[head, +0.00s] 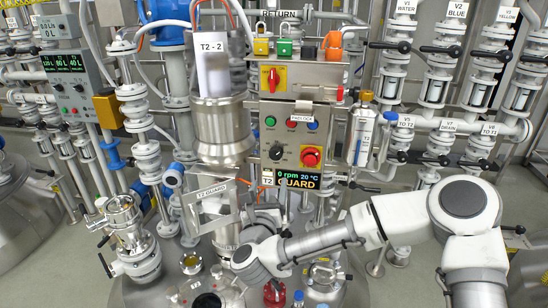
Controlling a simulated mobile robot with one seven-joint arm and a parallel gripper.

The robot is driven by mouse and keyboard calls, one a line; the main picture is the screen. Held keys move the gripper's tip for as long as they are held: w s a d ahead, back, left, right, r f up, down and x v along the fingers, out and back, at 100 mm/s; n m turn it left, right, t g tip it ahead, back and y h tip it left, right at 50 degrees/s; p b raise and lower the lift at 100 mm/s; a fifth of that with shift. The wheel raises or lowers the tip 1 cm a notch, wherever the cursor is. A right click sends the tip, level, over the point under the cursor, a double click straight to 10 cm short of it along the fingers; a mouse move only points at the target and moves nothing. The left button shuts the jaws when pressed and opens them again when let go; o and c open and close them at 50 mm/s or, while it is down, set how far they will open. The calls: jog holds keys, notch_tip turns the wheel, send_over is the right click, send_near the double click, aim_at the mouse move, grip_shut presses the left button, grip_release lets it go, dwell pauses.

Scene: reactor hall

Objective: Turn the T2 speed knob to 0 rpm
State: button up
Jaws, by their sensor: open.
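The T2 control box (298,135) stands upright in the middle of the head view. A round black knob (276,153) sits on its lower left, left of a red emergency button (310,157) on a yellow plate. The T2 display (297,180) below reads 0 rpm, 20 °C and GUARD. The knob's pointer is too small to read.
The motor column labelled T2-2 (220,125) stands left of the box, above the T2 guard (211,207). Padlocks (284,47) line the top. Pipes and valves crowd both sides.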

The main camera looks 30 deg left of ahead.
aim_at(275, 155)
jog(key=p+x, duration=0.1)
jog(key=x, duration=1.3)
jog(key=shift+w, duration=0.35)
grip_shut()
